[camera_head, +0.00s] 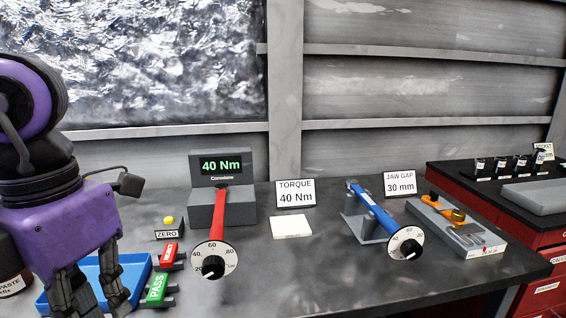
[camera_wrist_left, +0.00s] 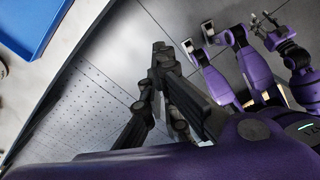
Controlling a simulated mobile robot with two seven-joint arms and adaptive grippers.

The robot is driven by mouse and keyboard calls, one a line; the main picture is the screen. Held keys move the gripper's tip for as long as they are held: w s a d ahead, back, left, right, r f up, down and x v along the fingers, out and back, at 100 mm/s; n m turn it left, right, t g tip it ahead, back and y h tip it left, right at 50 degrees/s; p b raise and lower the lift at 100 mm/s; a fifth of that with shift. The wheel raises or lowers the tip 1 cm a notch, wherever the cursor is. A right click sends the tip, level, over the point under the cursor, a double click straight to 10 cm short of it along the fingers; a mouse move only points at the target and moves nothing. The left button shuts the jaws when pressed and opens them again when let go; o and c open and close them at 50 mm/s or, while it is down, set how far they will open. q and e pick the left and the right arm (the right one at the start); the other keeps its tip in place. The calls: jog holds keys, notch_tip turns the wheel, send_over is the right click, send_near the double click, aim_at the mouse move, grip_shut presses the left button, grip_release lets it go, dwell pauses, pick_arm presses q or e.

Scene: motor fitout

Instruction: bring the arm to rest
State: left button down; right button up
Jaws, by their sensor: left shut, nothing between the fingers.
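My left gripper (camera_head: 91,287) hangs at the left edge of the head view, over the blue tray and in front of part of it. Its dark fingers point down and it holds nothing. My right gripper cannot be made out in either view.
The blue tray (camera_head: 135,264) lies below the gripper. Right of it are the red and green PASS buttons (camera_head: 157,287), the red torque wrench (camera_head: 219,215) at a 40 Nm display (camera_head: 221,165), and a blue wrench (camera_head: 375,212) on its stand. A red cabinet (camera_head: 540,240) stands far right.

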pick_arm(q)
jog(key=w+d+f+n+t+h, duration=0.2)
jog(key=w+d+f+n+h, duration=0.2)
jog(key=d+f+n+h, duration=0.65)
jog(key=w+a+f+n+t+y, duration=0.1)
jog(key=w+a+f+n+t, duration=0.1)
jog(key=a+f+n+t, duration=1.2)
jog(key=s+f+n+g+y, duration=0.2)
jog(key=s+f+n+y, duration=0.25)
jog(key=f, duration=0.35)
jog(key=s+f+n+g+y, duration=0.1)
jog(key=s+f+n+y, duration=0.2)
jog(key=s+f, duration=0.35)
jog(key=s+d+f+n+g+y, duration=0.1)
jog(key=s+d+f+n+g, duration=0.2)
jog(key=s+f, duration=0.4)
jog(key=s+d+f+n+g+y, duration=0.1)
jog(key=s+d+f+n+g, duration=0.15)
jog(key=s+f, duration=0.45)
jog(key=w+d+r+n+t+p, duration=0.1)
jog(key=w+r+p, duration=0.3)
jog(key=r+p, duration=0.9)
jog(key=shift+d, duration=0.35)
pick_arm(e)
jog(key=w+r+t, duration=0.1)
jog(key=w+r, duration=0.3)
jog(key=r, duration=0.9)
jog(key=shift+a, duration=0.3)
